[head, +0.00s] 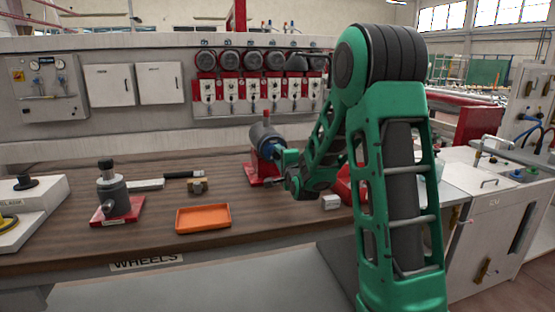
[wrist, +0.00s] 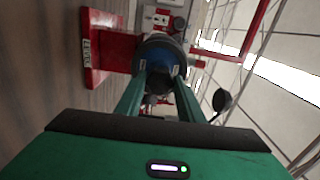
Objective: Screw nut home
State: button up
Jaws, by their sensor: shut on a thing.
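A dark grey cylindrical spindle (head: 263,134) on a red stand (head: 258,175) stands on the bench, left of my forearm. My gripper (head: 283,156) is at the spindle's near right end, beside a blue part. In the wrist view, the two green fingers of my gripper (wrist: 159,92) reach to the spindle's blue face (wrist: 160,58). They are shut on a small dark round piece, apparently the nut (wrist: 158,84), in line with the spindle's middle. The nut's thread and how far on it sits cannot be seen. In the head view my gripper hides the nut.
An orange tray (head: 203,218), a small brown block (head: 197,186) and a dark cylinder on a red base (head: 120,206) stand left on the bench. A white block (head: 330,202) lies close to my arm. A wall panel (head: 262,90) with several round units rises behind.

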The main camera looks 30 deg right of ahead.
jog(key=m, duration=0.7)
jog(key=o, duration=1)
jog(key=shift+c, duration=0.2)
